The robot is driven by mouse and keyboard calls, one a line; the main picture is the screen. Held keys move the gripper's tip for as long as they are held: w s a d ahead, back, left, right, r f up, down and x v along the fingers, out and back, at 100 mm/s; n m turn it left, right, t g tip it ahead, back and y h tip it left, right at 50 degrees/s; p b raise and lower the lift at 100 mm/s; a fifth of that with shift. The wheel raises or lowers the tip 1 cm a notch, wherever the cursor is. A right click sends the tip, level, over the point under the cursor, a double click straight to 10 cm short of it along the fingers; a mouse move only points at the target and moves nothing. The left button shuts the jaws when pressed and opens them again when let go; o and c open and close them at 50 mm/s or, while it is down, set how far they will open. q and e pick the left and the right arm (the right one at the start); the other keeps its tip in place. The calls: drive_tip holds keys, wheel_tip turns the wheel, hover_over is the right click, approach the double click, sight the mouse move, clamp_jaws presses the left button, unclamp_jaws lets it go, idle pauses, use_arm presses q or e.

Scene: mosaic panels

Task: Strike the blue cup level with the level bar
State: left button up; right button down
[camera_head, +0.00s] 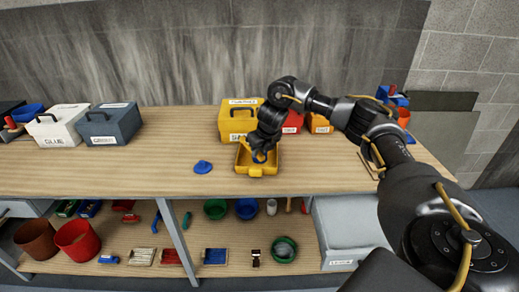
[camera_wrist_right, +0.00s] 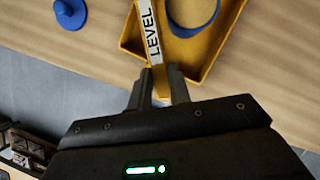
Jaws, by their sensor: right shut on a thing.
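My right gripper (camera_head: 262,150) is over the yellow tray (camera_head: 243,168) on the bench. In the right wrist view the gripper (camera_wrist_right: 157,92) is shut on the level bar (camera_wrist_right: 152,35), a pale strip marked LEVEL. The bar reaches away from the jaws over the tray (camera_wrist_right: 212,62). The blue cup (camera_head: 260,157) is in the tray, partly hidden by the gripper in the head view. In the right wrist view its blue rim (camera_wrist_right: 190,32) shows just right of the bar, cut off by the picture's top edge. I cannot tell whether bar and rim touch. My left gripper is out of view.
A blue knobbed piece (camera_head: 202,167) lies left of the tray. A yellow box (camera_head: 235,120) stands close behind, with a red box (camera_head: 292,122) to its right. White (camera_head: 60,127) and dark grey (camera_head: 110,126) boxes stand at left. Bare bench lies between.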

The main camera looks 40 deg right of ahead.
drive_tip(key=shift+s+d, duration=0.7)
drive_tip(key=shift+d, duration=4.75)
drive_tip(key=shift+r+p, duration=2.4)
drive_tip(key=shift+r, duration=0.3)
drive_tip(key=shift+a, duration=0.1)
